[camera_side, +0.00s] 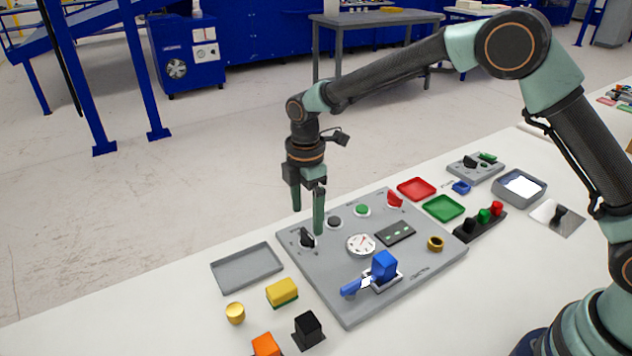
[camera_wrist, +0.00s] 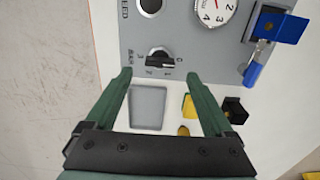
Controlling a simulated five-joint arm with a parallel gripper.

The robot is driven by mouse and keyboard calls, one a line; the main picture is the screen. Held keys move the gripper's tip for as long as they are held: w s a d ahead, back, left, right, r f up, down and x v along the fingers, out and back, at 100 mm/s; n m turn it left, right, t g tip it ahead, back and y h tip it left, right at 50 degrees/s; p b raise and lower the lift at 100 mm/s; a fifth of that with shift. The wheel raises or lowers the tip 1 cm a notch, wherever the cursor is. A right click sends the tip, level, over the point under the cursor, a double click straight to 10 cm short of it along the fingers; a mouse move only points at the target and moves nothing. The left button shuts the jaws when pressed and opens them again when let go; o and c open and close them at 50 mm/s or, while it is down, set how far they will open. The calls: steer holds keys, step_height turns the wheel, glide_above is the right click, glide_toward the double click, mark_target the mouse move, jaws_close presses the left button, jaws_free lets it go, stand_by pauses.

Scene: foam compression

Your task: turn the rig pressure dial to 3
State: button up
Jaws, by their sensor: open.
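The pressure dial is a black knob (camera_side: 307,238) at the left corner of the grey rig panel (camera_side: 345,300). In the wrist view the dial (camera_wrist: 158,60) has BAR and the numbers 3, 2, 1 and 0 around it. Its raised bar lies roughly sideways between the 3 and the 0; I cannot tell which end is the pointer. My gripper (camera_side: 309,219) points down, open and empty, just above the dial. In the wrist view my gripper's fingertips (camera_wrist: 158,75) stand either side of the dial, apart from it.
The panel also carries a white gauge (camera_side: 361,244), a blue block (camera_side: 384,266) with a blue handle (camera_side: 353,287), a red switch (camera_side: 395,200) and buttons. An empty grey tray (camera_side: 247,267) lies left of the panel. Yellow, black and orange blocks stand in front.

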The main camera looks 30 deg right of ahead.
mark_target(307, 233)
steer(key=shift+f, duration=2.3)
steer(key=c, duration=1.4)
